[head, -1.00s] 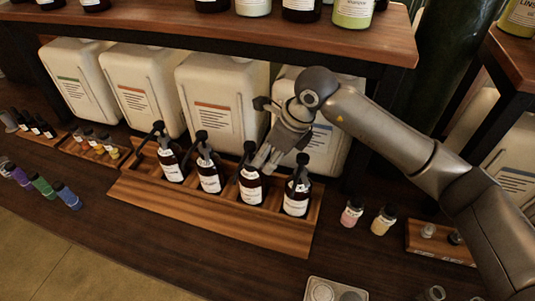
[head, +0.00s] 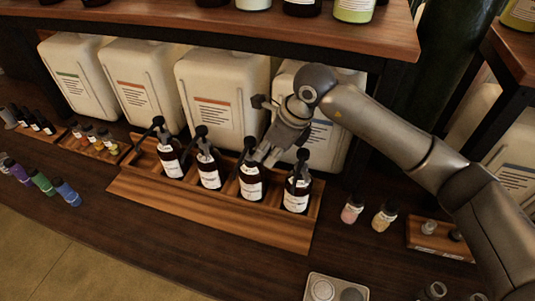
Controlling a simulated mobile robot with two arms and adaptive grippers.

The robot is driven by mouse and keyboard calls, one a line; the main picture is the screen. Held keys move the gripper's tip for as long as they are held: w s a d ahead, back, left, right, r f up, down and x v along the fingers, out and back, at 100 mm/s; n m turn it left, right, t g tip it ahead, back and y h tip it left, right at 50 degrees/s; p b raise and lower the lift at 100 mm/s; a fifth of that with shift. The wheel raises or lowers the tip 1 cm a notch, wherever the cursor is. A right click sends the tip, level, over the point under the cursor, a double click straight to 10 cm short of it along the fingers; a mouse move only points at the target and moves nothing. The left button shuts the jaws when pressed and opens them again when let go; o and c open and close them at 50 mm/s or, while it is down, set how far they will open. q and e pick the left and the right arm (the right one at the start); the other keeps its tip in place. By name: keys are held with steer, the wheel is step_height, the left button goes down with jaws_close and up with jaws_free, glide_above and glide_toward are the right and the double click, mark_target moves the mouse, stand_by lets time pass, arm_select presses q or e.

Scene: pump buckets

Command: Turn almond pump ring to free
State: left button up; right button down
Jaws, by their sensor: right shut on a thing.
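Several dark brown pump bottles with white labels and black pump heads stand upright in a wooden rack (head: 212,213). From left to right they are the first bottle (head: 170,161), the second bottle (head: 209,175), the third bottle (head: 250,186) and the rightmost bottle (head: 297,195). The labels are too small to read, so I cannot tell which is almond. My right gripper (head: 262,157) is shut on the pump collar of the third bottle, coming in from the upper right. Its fingers partly hide the collar. My left gripper is not in view.
Large white canisters (head: 215,105) stand close behind the rack, under a wooden shelf (head: 300,30). The rightmost bottle's pump is close beside my right gripper. Small jars (head: 352,208) stand to the right.

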steer(key=shift+w+d+f+n+b, duration=0.15)
steer(key=shift+w+f+n+b, duration=0.2)
steer(key=shift+n+b, duration=0.45)
arm_select(q)
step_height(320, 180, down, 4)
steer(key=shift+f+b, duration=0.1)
steer(key=shift+b, duration=0.75)
arm_select(e)
steer(key=shift+w+r+n+g, duration=0.25)
steer(key=shift+r+n+g, duration=0.1)
steer(key=shift+n+g, duration=0.2)
steer(key=c, duration=1.5)
jaws_free()
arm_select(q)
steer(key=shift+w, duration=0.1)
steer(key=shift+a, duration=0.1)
arm_select(e)
steer(key=v, duration=1.2)
steer(key=shift+d, duration=0.15)
